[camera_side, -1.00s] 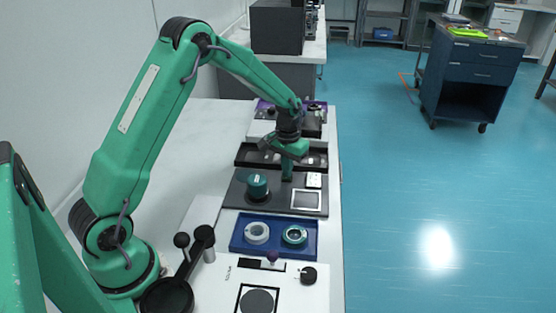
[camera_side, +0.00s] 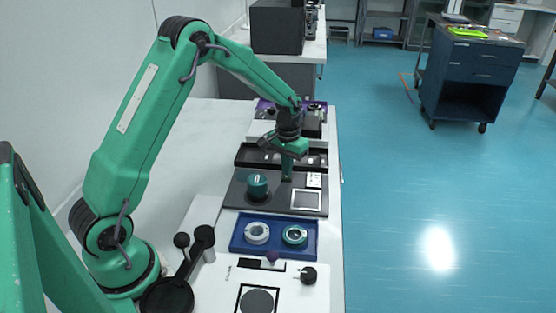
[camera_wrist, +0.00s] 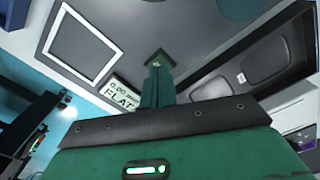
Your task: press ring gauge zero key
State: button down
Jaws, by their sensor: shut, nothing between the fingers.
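The gauge station is a dark grey plate (camera_side: 232,197) in the side view. It carries a teal round block (camera_side: 257,186), a white-framed square (camera_side: 306,200) and a small white display (camera_side: 314,180). In the wrist view the display (camera_wrist: 122,95) reads "0.00 mm FLAT", and the white frame (camera_wrist: 81,44) lies beyond it. My gripper (camera_side: 287,177) is shut and empty, pointing down at the plate between the block and the display. Its closed fingers (camera_wrist: 159,62) are close over the plate. I cannot make out the zero key; the fingers may cover it. Contact cannot be told.
A blue tray (camera_side: 238,247) in front holds a white ring (camera_side: 256,233) and a teal ring (camera_side: 294,235). A black tray (camera_side: 250,157) with pale pieces lies behind the plate. A white board (camera_side: 220,290) with knobs is nearest the camera.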

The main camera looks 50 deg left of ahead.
notch_tip(320, 180, up, 7)
dwell(1.1)
jog(key=shift+r, duration=0.1)
jog(key=s+d+r+m+t, duration=0.1)
jog(key=s+d+r+t, duration=0.3)
jog(key=s+r, duration=0.8)
jog(key=s+d+r+m, duration=0.1)
jog(key=s+d, duration=0.1)
jog(key=s, duration=0.5)
jog(key=s+d+r+m+t, duration=0.1)
jog(key=s+d, duration=0.2)
jog(key=s, duration=0.4)
jog(key=shift+s+r+t, duration=0.2)
jog(key=shift+r+t, duration=0.1)
jog(key=shift+r, duration=0.05)
